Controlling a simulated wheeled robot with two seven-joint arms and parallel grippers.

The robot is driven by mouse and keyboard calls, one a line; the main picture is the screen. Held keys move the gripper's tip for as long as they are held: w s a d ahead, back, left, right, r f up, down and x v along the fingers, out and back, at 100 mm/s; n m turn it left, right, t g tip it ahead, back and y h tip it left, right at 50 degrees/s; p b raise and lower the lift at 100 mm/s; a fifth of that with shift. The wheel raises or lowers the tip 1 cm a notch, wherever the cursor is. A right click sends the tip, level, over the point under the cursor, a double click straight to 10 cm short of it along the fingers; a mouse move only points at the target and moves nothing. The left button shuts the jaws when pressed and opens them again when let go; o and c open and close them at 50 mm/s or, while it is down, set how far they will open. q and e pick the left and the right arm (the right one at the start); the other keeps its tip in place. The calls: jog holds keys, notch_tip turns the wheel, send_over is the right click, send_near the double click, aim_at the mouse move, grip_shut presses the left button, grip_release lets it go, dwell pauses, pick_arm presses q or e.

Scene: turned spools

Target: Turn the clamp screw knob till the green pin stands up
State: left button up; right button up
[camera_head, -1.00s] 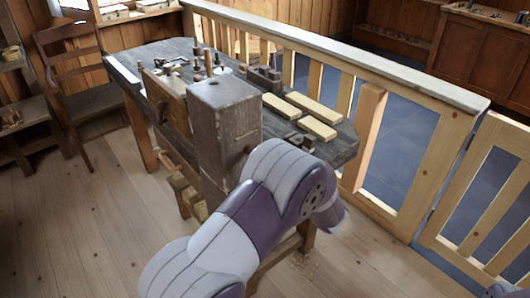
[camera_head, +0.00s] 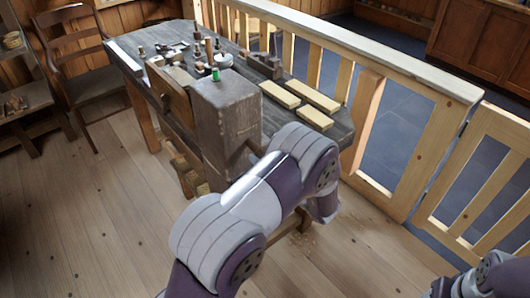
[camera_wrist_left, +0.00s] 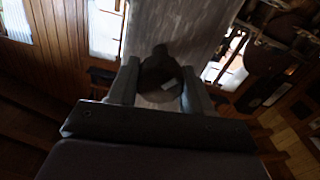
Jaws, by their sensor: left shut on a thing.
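A green pin (camera_head: 215,74) stands upright on top of the grey wooden block (camera_head: 228,120) at the front end of the workbench. In the left wrist view, my left gripper (camera_wrist_left: 160,86) is shut on a dark, rounded clamp screw knob (camera_wrist_left: 160,68). The knob sits against the grey wood face (camera_wrist_left: 175,28), one finger on each side of it. In the head view my left arm reaches to the right side of the block, and its links hide the fingers and most of the knob. My right gripper's fingers are not in view.
The workbench (camera_head: 335,132) carries yellow wooden bars (camera_head: 314,117) and several small turned pieces and tools at the back. A wooden railing (camera_head: 362,62) runs along its right side. A chair (camera_head: 90,85) stands at left. The floor (camera_head: 85,215) at front left is clear.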

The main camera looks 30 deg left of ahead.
pick_arm(q)
jog(key=shift+s+f, duration=0.2)
jog(key=shift+f, duration=0.3)
jog(key=o, duration=0.9)
jog(key=shift+o, duration=0.7)
jog(key=shift+d+r, duration=0.1)
jog(key=shift+d, duration=0.05)
jog(key=shift+w+r, duration=0.1)
jog(key=shift+r, duration=0.1)
jog(key=b+v, duration=0.1)
jog(key=v, duration=1.1)
jog(key=shift+d, duration=0.35)
jog(key=shift+f, duration=0.1)
